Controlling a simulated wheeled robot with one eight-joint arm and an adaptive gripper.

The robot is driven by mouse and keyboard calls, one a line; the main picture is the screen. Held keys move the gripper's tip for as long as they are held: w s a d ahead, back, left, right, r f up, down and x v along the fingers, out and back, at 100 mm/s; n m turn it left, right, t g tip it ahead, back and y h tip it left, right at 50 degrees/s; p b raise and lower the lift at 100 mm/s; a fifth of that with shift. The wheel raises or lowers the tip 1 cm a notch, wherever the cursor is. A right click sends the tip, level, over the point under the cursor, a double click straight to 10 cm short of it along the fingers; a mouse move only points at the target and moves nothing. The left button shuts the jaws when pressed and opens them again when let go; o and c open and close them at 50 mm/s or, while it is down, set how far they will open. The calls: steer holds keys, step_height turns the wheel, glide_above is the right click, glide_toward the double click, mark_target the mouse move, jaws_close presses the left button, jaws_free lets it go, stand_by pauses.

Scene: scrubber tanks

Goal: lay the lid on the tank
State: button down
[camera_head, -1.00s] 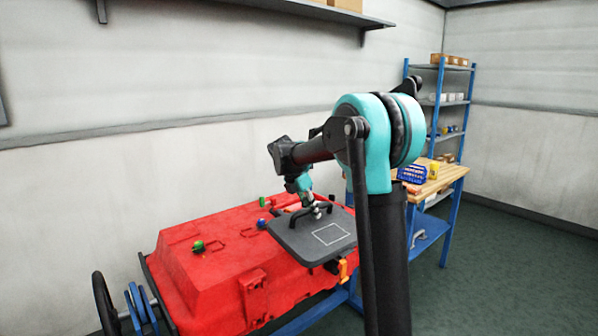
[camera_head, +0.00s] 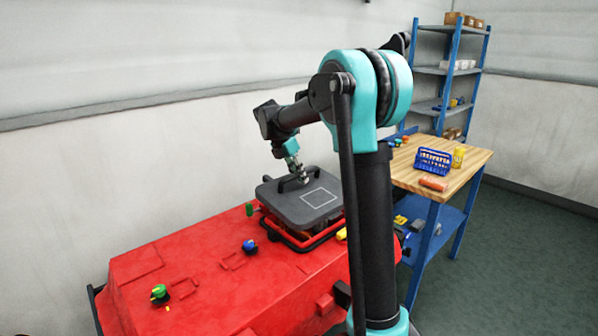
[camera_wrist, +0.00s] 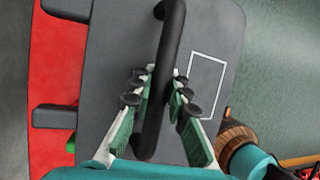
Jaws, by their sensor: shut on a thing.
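The lid is a dark grey square plate (camera_head: 306,208) with a white outlined square and a black bar handle. My gripper (camera_head: 300,180) is shut on the lid's handle; in the wrist view my gripper (camera_wrist: 160,95) has its fingers on both sides of the bar, over the lid (camera_wrist: 115,60). The tank is the big red body (camera_head: 215,262). The lid is over the tank's far right part, above a red-rimmed opening (camera_head: 300,245). The lid hides most of the opening, and I cannot tell whether they touch.
Green (camera_head: 160,293) and blue (camera_head: 249,246) knobs stand on the tank's top. A wooden workbench (camera_head: 425,165) with a blue basket (camera_head: 433,160) stands to the right, with a shelf rack (camera_head: 446,70) behind it. My arm hides part of the tank's right side.

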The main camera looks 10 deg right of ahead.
mark_target(301, 187)
steer(key=shift+f, duration=2.35)
steer(key=shift+s+d+f, duration=0.1)
steer(key=shift+s+d+f, duration=0.3)
steer(key=shift+d+f, duration=0.05)
steer(key=shift+f, duration=0.1)
steer(key=shift+f, duration=0.6)
steer(key=shift+s+f, duration=0.1)
steer(key=shift+f, duration=0.05)
steer(key=shift+f, duration=0.45)
steer(key=shift+d+f, duration=0.1)
steer(key=shift+f, duration=0.2)
steer(key=shift+r, duration=0.1)
